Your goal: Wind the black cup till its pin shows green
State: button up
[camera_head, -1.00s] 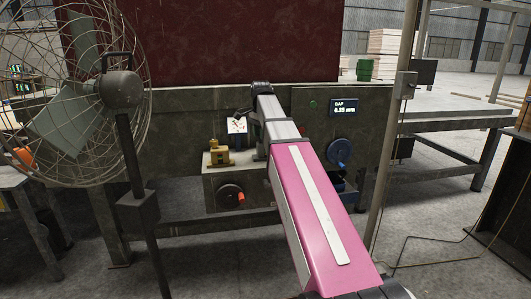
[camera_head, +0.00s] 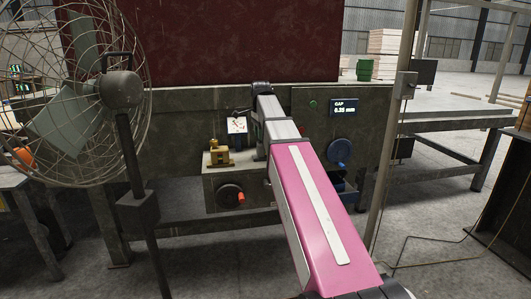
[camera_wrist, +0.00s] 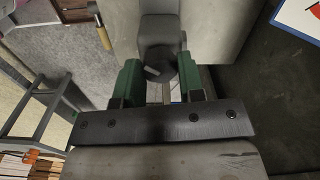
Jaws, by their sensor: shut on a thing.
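My gripper (camera_wrist: 158,82) has two green fingers and is shut on a dark grey-black rounded piece (camera_wrist: 158,52), which appears to be the black cup. The fingers stand on either side of it in the wrist view, and they hide part of it. I cannot make out a pin or its colour. In the head view my pink and grey arm reaches to the bench machine and hides the gripper and the cup.
A black handwheel with a red knob (camera_head: 230,195), a brass fitting (camera_head: 218,154) and a white dial card (camera_head: 237,125) are beside my arm. A fan (camera_head: 122,90) stands left, a post (camera_head: 392,140) right.

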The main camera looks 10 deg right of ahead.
dwell(0.3)
jog(key=shift+m, duration=1)
jog(key=shift+m, duration=0.9)
jog(key=shift+m, duration=0.9)
jog(key=shift+m, duration=0.9)
